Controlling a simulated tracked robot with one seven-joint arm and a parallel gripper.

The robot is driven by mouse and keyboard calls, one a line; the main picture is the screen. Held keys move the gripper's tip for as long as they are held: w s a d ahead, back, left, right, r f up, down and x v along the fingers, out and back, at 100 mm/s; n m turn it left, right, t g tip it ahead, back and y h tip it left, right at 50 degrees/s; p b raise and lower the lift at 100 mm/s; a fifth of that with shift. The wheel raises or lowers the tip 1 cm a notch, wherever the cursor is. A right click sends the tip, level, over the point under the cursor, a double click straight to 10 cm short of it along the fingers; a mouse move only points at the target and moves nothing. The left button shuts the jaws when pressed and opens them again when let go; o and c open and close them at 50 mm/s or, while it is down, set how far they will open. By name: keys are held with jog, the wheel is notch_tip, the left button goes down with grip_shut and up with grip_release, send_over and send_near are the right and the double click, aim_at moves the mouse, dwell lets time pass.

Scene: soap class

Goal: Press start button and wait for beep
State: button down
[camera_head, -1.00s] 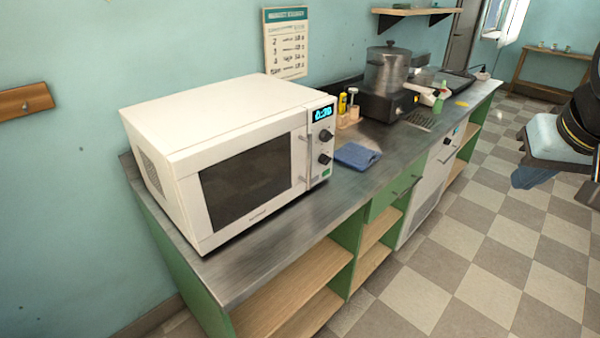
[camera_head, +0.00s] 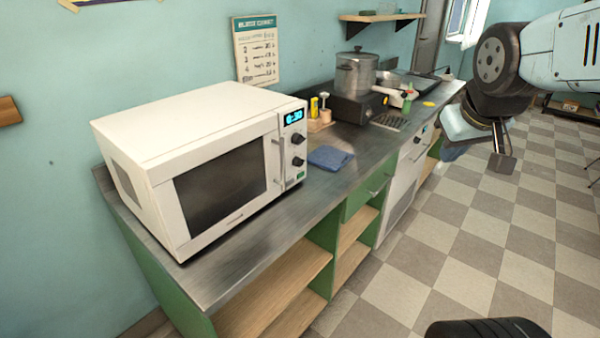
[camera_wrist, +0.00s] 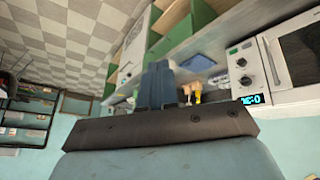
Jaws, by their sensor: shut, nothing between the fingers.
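The white microwave (camera_head: 195,120) stands on the near end of the steel counter, its door shut. Its lit blue display (camera_head: 293,118) seems to read 0:30. Below it are two dark knobs (camera_head: 298,150) and a small green start button (camera_head: 300,175) at the panel's bottom. The wrist view, turned around, shows the panel (camera_wrist: 248,72) and green button (camera_wrist: 233,50) at the right. My gripper (camera_wrist: 157,84) is shut and empty, its blue fingers together. In the head view my gripper (camera_head: 455,151) hangs right of the counter, well apart from the microwave.
A blue cloth (camera_head: 329,158) lies on the counter (camera_head: 235,235) right of the microwave. Small bottles (camera_head: 318,108) stand behind it. A pot (camera_head: 356,75) sits on a dark burner further back. The checkered floor (camera_head: 440,245) in front is open.

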aim_at(301, 175)
jog(key=w+a+f+n+t, duration=0.15)
jog(key=w+f+n, duration=0.35)
jog(key=w, duration=0.5)
jog(key=w+a+f+n+t, duration=0.1)
jog(key=w+a+f+n, duration=0.25)
jog(key=w+f, duration=0.4)
jog(key=w+a+f+n+g+y, duration=0.1)
jog(key=w+a+f+n+y, duration=0.2)
jog(key=a+f+n, duration=0.2)
jog(key=w+a+f+n+g+y, duration=0.1)
jog(key=w+a+f+n+y, duration=0.2)
jog(key=a+f, duration=0.4)
notch_tip(301, 175, down, 3)
jog(key=shift+w+a+r+n, duration=0.15)
jog(key=shift+w+n, duration=0.3)
jog(key=shift+n, duration=0.6)
jog(key=shift+w+a, duration=0.9)
jog(key=shift+a, duration=0.25)
jog(key=shift+w+a, duration=0.9)
jog(key=shift+a, duration=0.25)
jog(key=shift+w+a, duration=0.9)
jog(key=shift+a, duration=0.25)
jog(key=shift+w+a, duration=0.1)
jog(key=shift+a, duration=0.1)
jog(key=shift+w+a, duration=0.1)
jog(key=shift+a, duration=0.05)
